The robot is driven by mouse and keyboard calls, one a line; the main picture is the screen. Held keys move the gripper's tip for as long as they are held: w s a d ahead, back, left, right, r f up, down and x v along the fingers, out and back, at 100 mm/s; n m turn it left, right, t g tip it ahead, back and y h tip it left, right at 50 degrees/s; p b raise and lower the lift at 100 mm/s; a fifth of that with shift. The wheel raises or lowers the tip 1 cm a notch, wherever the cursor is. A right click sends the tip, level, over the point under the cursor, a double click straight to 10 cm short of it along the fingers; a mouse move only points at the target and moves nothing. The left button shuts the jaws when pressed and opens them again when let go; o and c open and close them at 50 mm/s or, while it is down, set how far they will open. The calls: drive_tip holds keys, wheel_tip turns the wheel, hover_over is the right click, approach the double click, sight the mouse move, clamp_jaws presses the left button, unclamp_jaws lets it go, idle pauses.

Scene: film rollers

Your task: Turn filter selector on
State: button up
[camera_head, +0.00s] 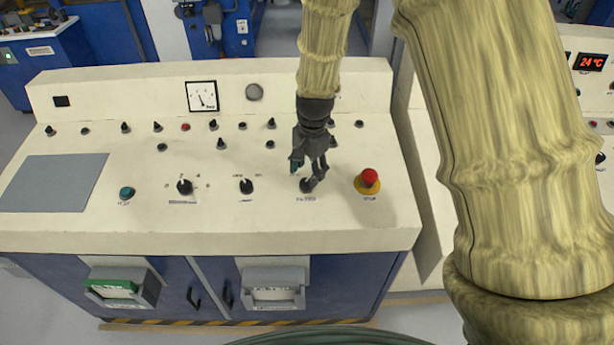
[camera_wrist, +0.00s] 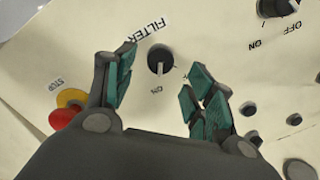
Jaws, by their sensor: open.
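The filter selector (camera_wrist: 160,61) is a round black knob with a pale pointer line, on the cream panel beside the printed word FILTER. In the wrist view it lies between and beyond the tips of my gripper (camera_wrist: 158,75), whose teal-padded fingers stand apart with nothing between them. In the head view the selector (camera_head: 306,185) sits just below my gripper (camera_head: 308,172), which partly covers it. I cannot tell whether a finger touches the knob. In the wrist view the pointer line runs toward a small ON label.
A red stop button on a yellow base (camera_head: 368,181) stands close to the right of the selector. Another black selector (camera_head: 246,186) is to its left. Several small knobs line the panel behind, with a gauge (camera_head: 202,96) on the upright back.

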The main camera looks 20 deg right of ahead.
wheel_tip(320, 180, up, 8)
drive_tip(key=shift+s+d, duration=0.15)
drive_tip(key=shift+d, duration=0.1)
idle(0.5)
